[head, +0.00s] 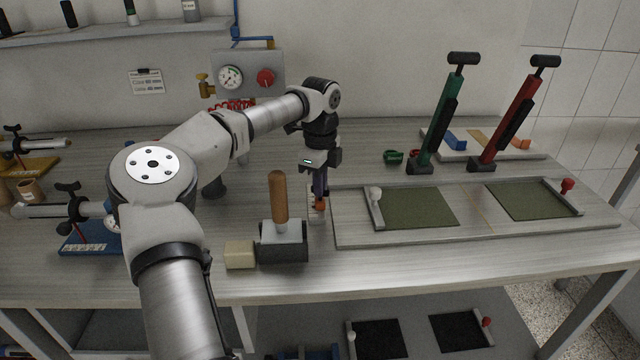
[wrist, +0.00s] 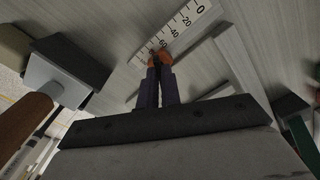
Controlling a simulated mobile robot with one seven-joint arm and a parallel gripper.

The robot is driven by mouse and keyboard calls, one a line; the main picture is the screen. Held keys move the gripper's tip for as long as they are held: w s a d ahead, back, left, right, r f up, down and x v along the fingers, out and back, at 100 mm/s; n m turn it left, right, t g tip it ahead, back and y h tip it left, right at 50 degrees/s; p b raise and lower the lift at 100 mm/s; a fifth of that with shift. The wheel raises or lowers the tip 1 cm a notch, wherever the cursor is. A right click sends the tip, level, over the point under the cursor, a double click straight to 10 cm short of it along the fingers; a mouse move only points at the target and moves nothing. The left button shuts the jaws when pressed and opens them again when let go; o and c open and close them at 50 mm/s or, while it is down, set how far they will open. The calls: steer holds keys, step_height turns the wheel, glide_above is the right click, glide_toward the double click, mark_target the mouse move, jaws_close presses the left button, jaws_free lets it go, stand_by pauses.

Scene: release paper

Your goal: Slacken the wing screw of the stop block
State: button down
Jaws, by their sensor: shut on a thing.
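My gripper (head: 319,198) points down at the scale strip (head: 317,218), left of the long grey board. In the wrist view, its two dark purple fingers (wrist: 157,72) are closed together around something small at the scale's edge. Orange parts (wrist: 161,57) show at the fingertips, where the stop block with its wing screw sits. The fingers hide most of the screw, so its turn cannot be seen. The scale (wrist: 186,22) is white with black marks from 0 upward; the orange parts lie past the 40 mark, near the higher numbers.
A stamp-like block with a wooden handle (head: 279,198) and a cream block (head: 240,254) stand close left of my gripper. The grey board (head: 470,232) with two green pads lies to the right. Green (head: 440,120) and red (head: 508,120) upright tools stand behind it.

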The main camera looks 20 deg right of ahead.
steer(key=c, duration=1.6)
jaws_free()
steer(key=shift+r, duration=0.1)
step_height(320, 180, up, 14)
steer(key=shift+b, duration=0.45)
